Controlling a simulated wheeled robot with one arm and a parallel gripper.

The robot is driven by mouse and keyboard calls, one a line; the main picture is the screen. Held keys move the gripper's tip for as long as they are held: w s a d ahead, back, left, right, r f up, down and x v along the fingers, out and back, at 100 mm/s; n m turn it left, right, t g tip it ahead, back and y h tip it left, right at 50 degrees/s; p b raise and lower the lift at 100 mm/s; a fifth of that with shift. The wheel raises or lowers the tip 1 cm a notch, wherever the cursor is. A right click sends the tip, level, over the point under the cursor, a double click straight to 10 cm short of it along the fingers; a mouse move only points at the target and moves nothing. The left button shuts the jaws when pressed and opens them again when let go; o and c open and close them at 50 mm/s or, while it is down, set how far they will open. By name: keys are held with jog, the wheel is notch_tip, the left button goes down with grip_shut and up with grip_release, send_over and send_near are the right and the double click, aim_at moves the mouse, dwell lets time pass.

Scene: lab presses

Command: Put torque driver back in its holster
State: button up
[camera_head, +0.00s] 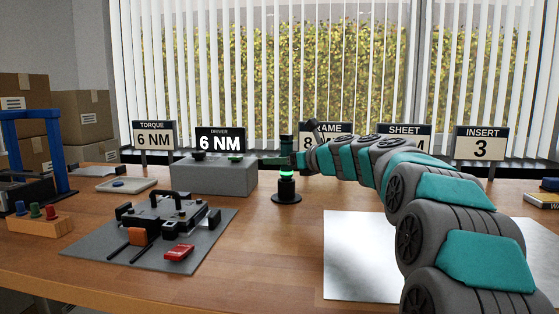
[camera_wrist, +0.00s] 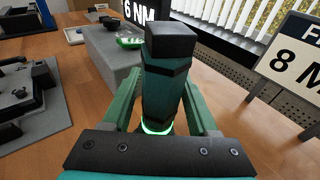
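The torque driver (camera_head: 286,146), a dark teal and black cylinder, stands upright over the holster (camera_head: 287,188), a black round stand with a glowing green ring. In the wrist view the driver (camera_wrist: 163,95) rises between my two green fingers, its black cap nearest the camera. The green glow shows below it, in line with its lower end. I cannot tell whether it is fully seated. My gripper (camera_head: 279,160) reaches in from the right, with one finger on each side of the driver. Whether the fingers press on it or stand slightly apart is unclear.
A grey block (camera_head: 214,178) with the lit 6 NM driver display (camera_head: 220,140) stands just left of the holster. A grey mat (camera_head: 207,241) with a fixture lies at front left. A white sheet (camera_head: 360,258) lies under my arm. Bare table surrounds the holster's front.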

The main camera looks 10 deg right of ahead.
jog(key=shift+o, duration=0.7)
jog(key=shift+s+r, duration=0.1)
jog(key=v, duration=1.2)
dwell(0.7)
